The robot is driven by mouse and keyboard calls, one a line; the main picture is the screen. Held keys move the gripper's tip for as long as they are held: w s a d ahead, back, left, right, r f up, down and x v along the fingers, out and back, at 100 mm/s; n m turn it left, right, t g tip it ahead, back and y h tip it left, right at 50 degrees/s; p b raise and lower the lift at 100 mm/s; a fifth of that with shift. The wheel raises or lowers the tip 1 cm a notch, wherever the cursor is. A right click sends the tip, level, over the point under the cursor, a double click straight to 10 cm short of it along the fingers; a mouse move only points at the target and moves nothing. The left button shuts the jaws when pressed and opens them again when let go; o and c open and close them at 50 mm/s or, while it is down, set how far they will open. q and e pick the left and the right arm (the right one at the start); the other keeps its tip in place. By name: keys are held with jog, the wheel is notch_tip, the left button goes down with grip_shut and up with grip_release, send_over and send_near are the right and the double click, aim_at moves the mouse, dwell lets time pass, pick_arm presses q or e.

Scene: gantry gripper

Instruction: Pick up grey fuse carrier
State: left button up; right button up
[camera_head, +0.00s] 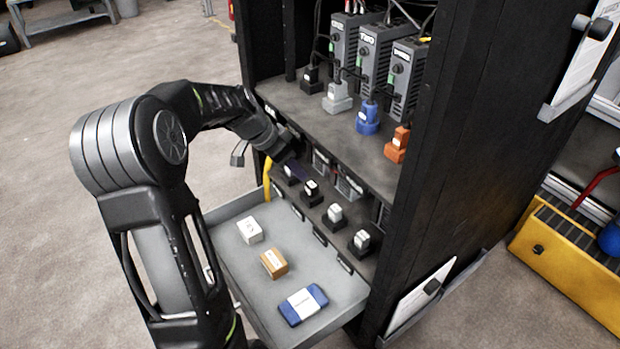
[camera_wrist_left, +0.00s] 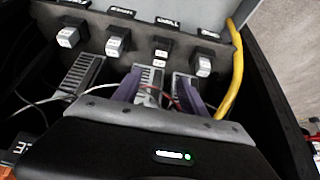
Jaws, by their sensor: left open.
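A row of small blocks in black holders runs along the lower level of the black cabinet. In the head view they are a dark block with a white label (camera_head: 311,187), a light grey block (camera_head: 335,212) and another light grey block (camera_head: 361,238); another sits by my gripper. I cannot tell which is the grey fuse carrier. In the wrist view, light grey blocks (camera_wrist_left: 117,40) (camera_wrist_left: 203,66) flank the dark, white-labelled one (camera_wrist_left: 160,52). My left gripper (camera_wrist_left: 159,90) is open and empty, its purple fingers short of the row. My right gripper is out of view.
A grey drawer tray (camera_head: 235,275) holds a white box (camera_head: 249,230), a brown box (camera_head: 273,263) and a blue case (camera_head: 303,305). A yellow cable (camera_wrist_left: 233,80) runs beside the row. Above, a shelf (camera_head: 290,97) bears grey units and coloured plugs. Loose wires cross under the fingers.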

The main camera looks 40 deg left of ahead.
aim_at(311, 184)
pick_arm(q)
jog(key=shift+w, duration=0.1)
dwell(0.3)
jog(key=b+x, duration=0.2)
jog(key=x, duration=0.4)
jog(key=shift+f, duration=0.1)
jog(key=shift+w+f, duration=0.15)
jog(key=shift+f, duration=0.05)
jog(key=b+x, duration=0.3)
jog(key=x, duration=0.2)
jog(key=shift+d+f, duration=0.15)
jog(key=shift+f, duration=0.05)
dwell(0.3)
